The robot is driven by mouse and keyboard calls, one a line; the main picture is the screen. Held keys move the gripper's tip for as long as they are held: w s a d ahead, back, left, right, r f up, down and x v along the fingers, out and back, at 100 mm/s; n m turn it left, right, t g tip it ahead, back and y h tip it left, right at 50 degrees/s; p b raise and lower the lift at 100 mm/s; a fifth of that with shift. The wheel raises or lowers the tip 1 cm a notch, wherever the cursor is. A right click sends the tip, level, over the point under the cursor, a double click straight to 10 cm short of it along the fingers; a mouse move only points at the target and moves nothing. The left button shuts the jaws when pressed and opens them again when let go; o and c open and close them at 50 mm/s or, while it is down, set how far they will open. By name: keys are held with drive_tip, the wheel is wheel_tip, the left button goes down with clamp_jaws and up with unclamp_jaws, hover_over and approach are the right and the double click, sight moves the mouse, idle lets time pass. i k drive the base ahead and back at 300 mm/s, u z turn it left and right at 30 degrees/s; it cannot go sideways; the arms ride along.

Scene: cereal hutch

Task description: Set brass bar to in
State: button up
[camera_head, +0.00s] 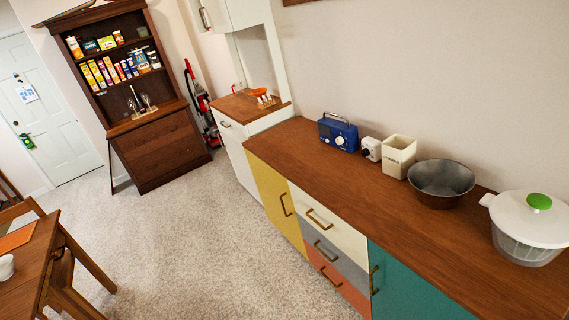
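Several brass bar handles show on the sideboard fronts: one on the yellow door (285,205), one on the white drawer (319,219), one on the grey drawer (323,250), one on the orange drawer (331,277) and one on the teal door (374,280). I cannot tell which one is the task's brass bar. The dark wooden hutch (155,140) stands at the back left, with cereal boxes (110,70) on its shelves. A thin dark frame or panel (114,165) stands out at its lower left side. No brass bar is clear there. My gripper is not in view.
The sideboard top (330,175) holds a blue radio (338,133), a cream canister (398,156), a metal bowl (441,180) and a salad spinner (530,225). A table (30,265) stands at left. A red vacuum (203,105) stands beside the hutch. Carpet (190,245) between is clear.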

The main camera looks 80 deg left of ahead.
sight(57, 254)
drive_tip(key=u, duration=1.1)
drive_tip(key=i, duration=0.1)
drive_tip(key=u, duration=3.05)
drive_tip(key=i, duration=1.2)
drive_tip(key=z, duration=0.45)
drive_tip(key=i, duration=1.2)
drive_tip(key=u, duration=0.2)
